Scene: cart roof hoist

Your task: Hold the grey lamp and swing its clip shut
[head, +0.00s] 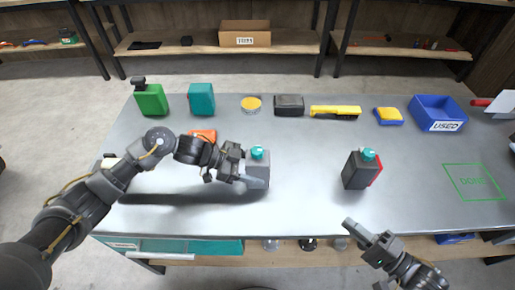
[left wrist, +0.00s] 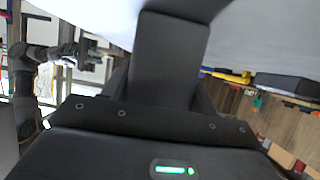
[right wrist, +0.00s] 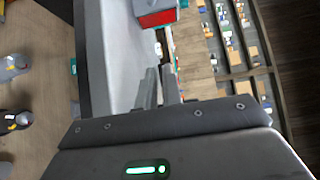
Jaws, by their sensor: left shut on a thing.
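The grey lamp (head: 259,171), a light grey box with a teal knob on top, stands upright around the middle of the metal table. My left gripper (head: 243,166) is shut on it from the left. A pale bar shows low on its near left side; I cannot tell whether this is the clip or how far it is swung. In the left wrist view the lamp cannot be made out clearly. My right gripper (head: 363,235) is open and empty at the table's front edge, right of the lamp. Its two fingers stand apart in the right wrist view (right wrist: 158,88).
A darker box with teal knob and red side (head: 358,170) stands right of the lamp. An orange item (head: 203,135) lies behind my left arm. Canisters, a yellow tool (head: 335,111) and a blue USED bin (head: 437,112) line the back. The green DONE square (head: 475,182) is bare.

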